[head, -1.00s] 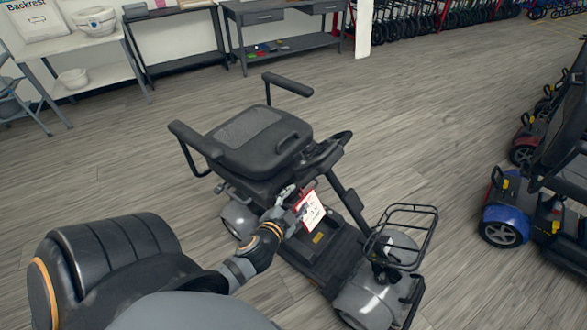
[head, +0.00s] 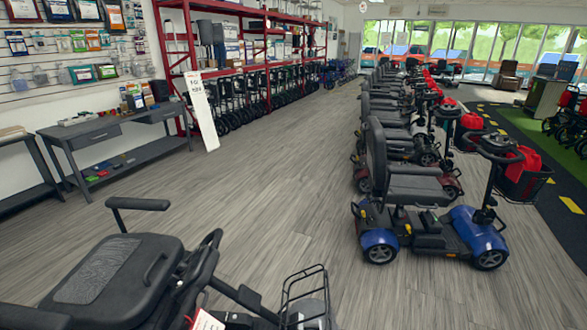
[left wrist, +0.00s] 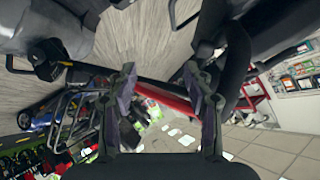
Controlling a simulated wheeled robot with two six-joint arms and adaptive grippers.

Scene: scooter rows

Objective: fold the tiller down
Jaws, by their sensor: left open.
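The grey scooter stands at the lower left of the head view, cut off by the frame's edge. Its black tiller (head: 238,294) slopes back towards the black seat (head: 118,272), with the handlebar close to the seat's front. A white tag with a red edge (head: 208,321) hangs below the tiller. In the left wrist view my left gripper (left wrist: 160,95) is open, its two fingers well apart. A dark bar and a red strip (left wrist: 165,97) show between and behind the fingers; I cannot tell whether they touch. My left gripper is outside the head view, and my right gripper shows in neither view.
A blue scooter (head: 430,236) heads a row of scooters on the right. A grey workbench (head: 90,135) and red shelving (head: 185,75) with wheeled walkers line the left wall. A wire basket (head: 304,295) sits at the grey scooter's front. The wood floor between is clear.

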